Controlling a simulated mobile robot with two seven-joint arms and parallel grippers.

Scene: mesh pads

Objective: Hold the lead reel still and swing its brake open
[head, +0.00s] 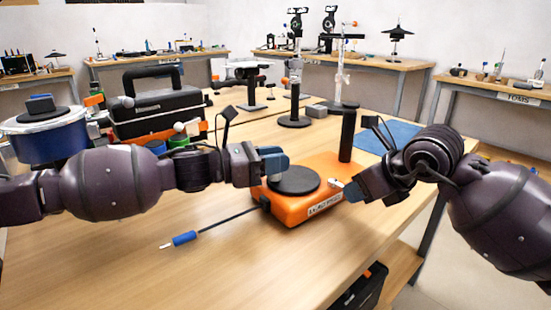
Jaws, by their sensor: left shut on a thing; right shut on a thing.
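The lead reel (294,209) is an orange housing with a label on its front and a black disc (294,180) on top. It sits on the wooden table. A thin black lead runs from its left side to a blue plug (184,239) on the table. My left gripper (274,160) is shut at the reel's back left, by the disc; its exact grip is hidden. My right gripper (352,190) is shut at the reel's right side, beside a small pale-tipped piece (337,184) that looks like the brake. How far the brake is swung cannot be told.
A black post (347,135) rises at the reel's back right. A black toolbox (157,104) and a blue drum (48,137) stand at the back left. A stand (294,121) and a blue mat (388,137) are behind. The front left table is mostly clear.

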